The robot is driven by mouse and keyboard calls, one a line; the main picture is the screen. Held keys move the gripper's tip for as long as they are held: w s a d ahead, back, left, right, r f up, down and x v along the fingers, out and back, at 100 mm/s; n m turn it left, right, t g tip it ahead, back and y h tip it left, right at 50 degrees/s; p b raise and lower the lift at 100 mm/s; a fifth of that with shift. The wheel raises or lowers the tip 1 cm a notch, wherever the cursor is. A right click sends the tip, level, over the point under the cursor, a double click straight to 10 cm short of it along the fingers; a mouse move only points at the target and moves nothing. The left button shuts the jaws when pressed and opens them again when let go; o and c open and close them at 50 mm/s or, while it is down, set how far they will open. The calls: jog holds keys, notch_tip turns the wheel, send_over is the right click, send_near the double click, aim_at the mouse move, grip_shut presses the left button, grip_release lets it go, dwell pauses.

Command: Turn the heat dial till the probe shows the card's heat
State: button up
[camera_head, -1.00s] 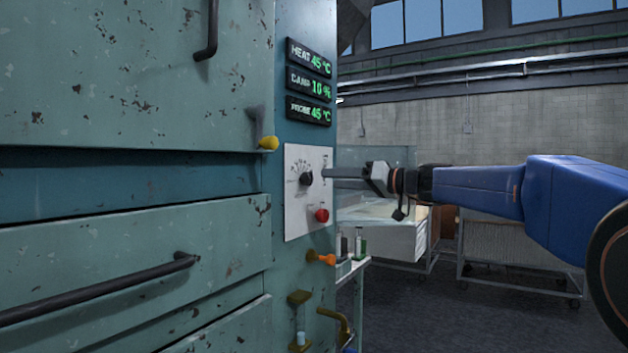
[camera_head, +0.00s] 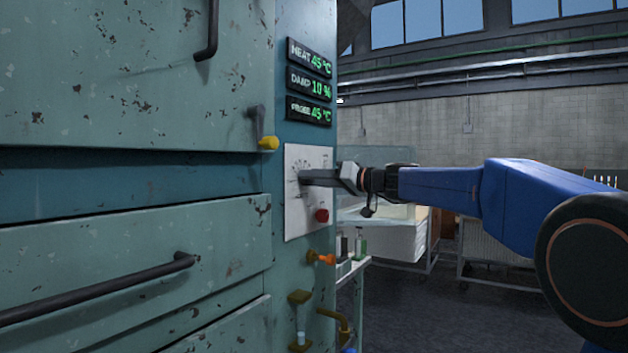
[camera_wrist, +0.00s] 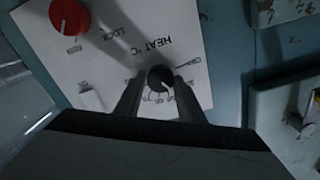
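The black heat dial (camera_wrist: 160,78) sits on the white panel labelled HEAT °C (camera_wrist: 110,60), which shows upside down in the wrist view. My gripper (camera_wrist: 160,85) has its two fingers on either side of the dial; whether they touch it is unclear. In the head view my gripper (camera_head: 303,178) reaches the panel (camera_head: 297,217) and hides the dial. The heat display (camera_head: 310,59) reads 45 °C. The probe display (camera_head: 308,111) reads 45 °C. No card is recognisable in these views.
A damp display (camera_head: 310,85) reads 10 %. A red knob (camera_head: 321,215) is below the dial on the same panel. A yellow-ended handle (camera_head: 268,143) and an orange-ended valve (camera_head: 321,258) stick out from the cabinet nearby. Open floor lies to the right.

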jog(key=c, duration=0.5)
jog(key=shift+m, duration=2.5)
jog(key=o, duration=1.1)
jog(key=shift+c, duration=0.2)
jog(key=shift+d, duration=0.1)
jog(key=v, duration=1.7)
jog(key=shift+d, duration=0.1)
